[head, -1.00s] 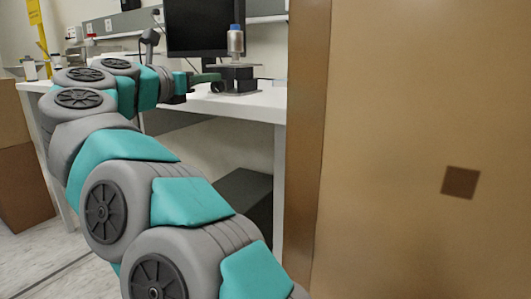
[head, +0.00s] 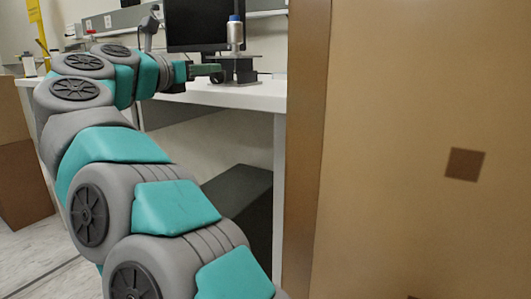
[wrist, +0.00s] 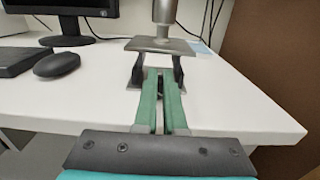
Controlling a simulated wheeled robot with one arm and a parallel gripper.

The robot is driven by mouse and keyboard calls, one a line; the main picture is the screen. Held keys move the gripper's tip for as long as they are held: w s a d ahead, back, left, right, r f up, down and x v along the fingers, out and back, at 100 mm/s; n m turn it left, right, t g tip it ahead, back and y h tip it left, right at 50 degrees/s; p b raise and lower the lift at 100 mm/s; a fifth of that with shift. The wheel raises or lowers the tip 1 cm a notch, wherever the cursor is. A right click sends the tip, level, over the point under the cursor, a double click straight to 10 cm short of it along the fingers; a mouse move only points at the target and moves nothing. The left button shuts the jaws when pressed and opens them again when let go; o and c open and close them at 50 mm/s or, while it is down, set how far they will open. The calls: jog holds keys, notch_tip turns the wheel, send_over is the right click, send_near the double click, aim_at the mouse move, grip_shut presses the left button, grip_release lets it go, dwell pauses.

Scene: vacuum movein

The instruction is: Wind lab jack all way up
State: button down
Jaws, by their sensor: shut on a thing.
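The lab jack (head: 239,70) stands on the white bench near its right end, with a dark body and a base plate. A metal bottle with a blue cap (head: 235,33) stands upright on its top plate. In the wrist view the jack's grey top plate (wrist: 157,45) shows above its dark side legs, with the bottle's lower part (wrist: 164,14) on it. My gripper (head: 216,72) reaches the jack from the left. In the wrist view its green fingers (wrist: 161,82) are close together at the jack's front, shut on what looks like the jack's knob, mostly hidden between them.
A monitor (head: 203,25) stands behind the jack. A keyboard (wrist: 20,60) and mouse (wrist: 57,64) lie to the left in the wrist view. A large brown panel (head: 420,130) fills the right of the head view. The bench front (wrist: 225,105) is clear right of the jack.

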jog(key=shift+f, duration=0.25)
jog(key=shift+r, duration=0.35)
jog(key=b+v, duration=0.1)
jog(key=v, duration=0.5)
jog(key=shift+r, duration=0.2)
